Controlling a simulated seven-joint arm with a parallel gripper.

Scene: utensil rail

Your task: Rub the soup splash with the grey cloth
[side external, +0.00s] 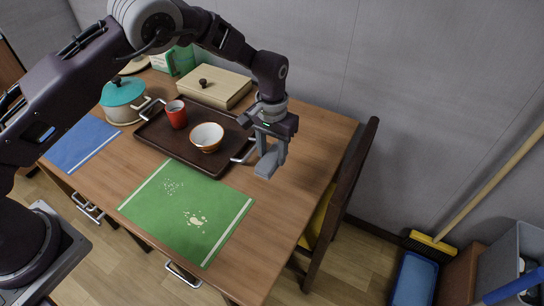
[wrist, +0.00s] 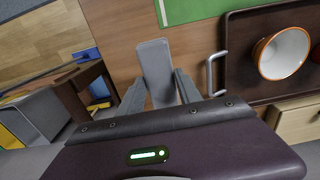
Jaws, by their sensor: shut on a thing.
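My gripper (side external: 268,150) is shut on the grey cloth (side external: 268,163), a small flat grey piece held above the table to the right of the tray. In the wrist view the cloth (wrist: 155,70) sticks out between the two fingers (wrist: 160,95). The soup splash (side external: 196,220) is a pale, cream blotch with small drops on the green placemat (side external: 165,215), in front and to the left of my gripper. A second patch of fine pale specks (side external: 172,186) lies farther back on the same mat. The splash is out of the wrist view.
A dark tray (side external: 165,143) holds a red cup (side external: 177,114) and an orange-and-white bowl (side external: 207,137). A teal-lidded pot (side external: 124,99), a wooden box (side external: 214,86) and a blue mat (side external: 82,144) stand or lie around it. A chair (side external: 340,195) is at the right edge. Bare table lies right of the green mat.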

